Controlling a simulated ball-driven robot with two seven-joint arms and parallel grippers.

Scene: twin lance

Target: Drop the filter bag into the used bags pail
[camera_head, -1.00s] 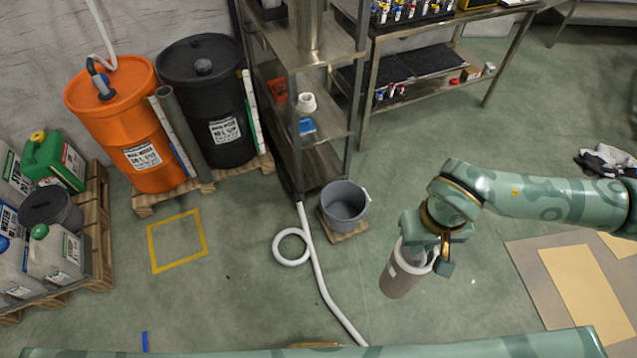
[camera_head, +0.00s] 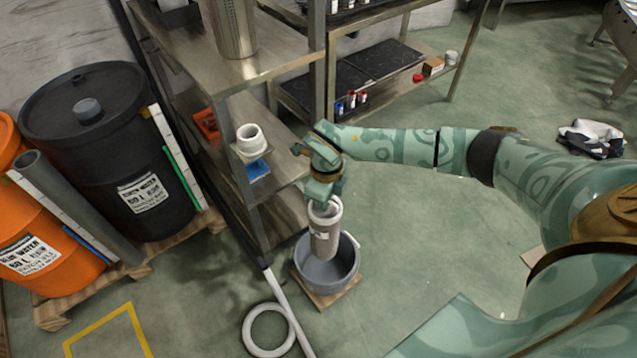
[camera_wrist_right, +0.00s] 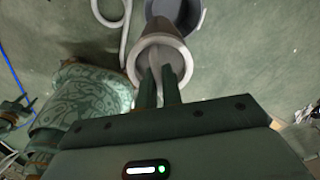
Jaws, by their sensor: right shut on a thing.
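The filter bag (camera_head: 325,234) is a grey-brown cylinder with a pale ring at its top and a small label. My right gripper (camera_head: 324,196) is shut on its top rim, and the bag hangs upright below it. In the right wrist view the jaws (camera_wrist_right: 160,84) pinch the rim of the bag (camera_wrist_right: 162,50). The grey pail (camera_head: 343,266) stands on a small wooden board. In the head view the bag overlaps the pail's opening; I cannot tell how far its lower end is inside. The pail also shows partly behind the bag in the wrist view (camera_wrist_right: 188,14).
A steel shelf (camera_head: 277,212) stands close left of the pail, with a white fitting (camera_head: 251,140) on it. A white hose (camera_head: 268,329) lies on the floor. Black (camera_head: 105,150) and orange (camera_head: 38,245) drums stand on a pallet at left. Floor right of the pail is clear.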

